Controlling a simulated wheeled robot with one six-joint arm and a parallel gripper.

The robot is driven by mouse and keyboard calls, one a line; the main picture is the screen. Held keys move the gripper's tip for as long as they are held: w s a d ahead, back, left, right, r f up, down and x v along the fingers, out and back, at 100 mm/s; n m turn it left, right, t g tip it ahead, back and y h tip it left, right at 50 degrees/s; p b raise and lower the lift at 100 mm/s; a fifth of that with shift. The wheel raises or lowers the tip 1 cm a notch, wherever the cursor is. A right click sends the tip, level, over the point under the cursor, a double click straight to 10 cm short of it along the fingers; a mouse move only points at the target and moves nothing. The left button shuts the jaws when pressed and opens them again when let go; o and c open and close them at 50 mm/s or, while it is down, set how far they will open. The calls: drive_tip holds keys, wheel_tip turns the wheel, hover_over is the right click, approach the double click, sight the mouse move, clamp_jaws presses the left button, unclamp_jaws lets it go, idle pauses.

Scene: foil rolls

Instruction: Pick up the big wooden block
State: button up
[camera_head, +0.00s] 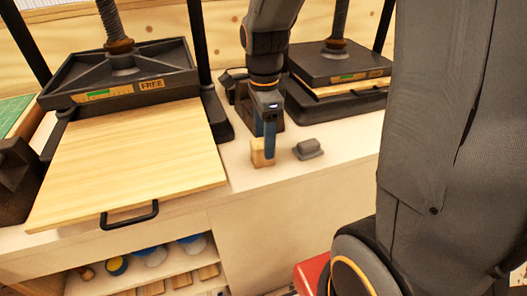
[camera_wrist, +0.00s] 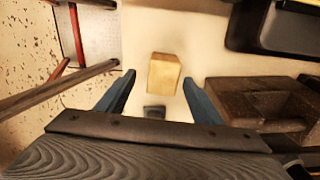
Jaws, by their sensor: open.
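The wooden block (camera_head: 260,154) stands on the pale bench top, in front of the two presses. In the wrist view the wooden block (camera_wrist: 164,74) lies between and slightly beyond the tips of my two blue fingers. My gripper (camera_head: 268,152) points down at the block, and its finger covers part of the block's right side in the head view. In the wrist view my gripper (camera_wrist: 159,79) is open, with a visible gap on each side of the block. I cannot tell whether the fingertips reach down beside it.
A grey block-like object (camera_head: 308,149) lies just right of the wooden block. A large press with a wooden board (camera_head: 130,165) is on the left; a second press (camera_head: 340,68) is behind right. A dark hollow metal piece (camera_wrist: 265,100) sits beside my right finger in the wrist view.

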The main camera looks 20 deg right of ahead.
drive_tip(key=shift+w+a+f+p, duration=0.15)
drive_tip(key=shift+f+p, duration=0.35)
drive_tip(key=shift+f, duration=1.85)
drive_tip(key=c, duration=1.2)
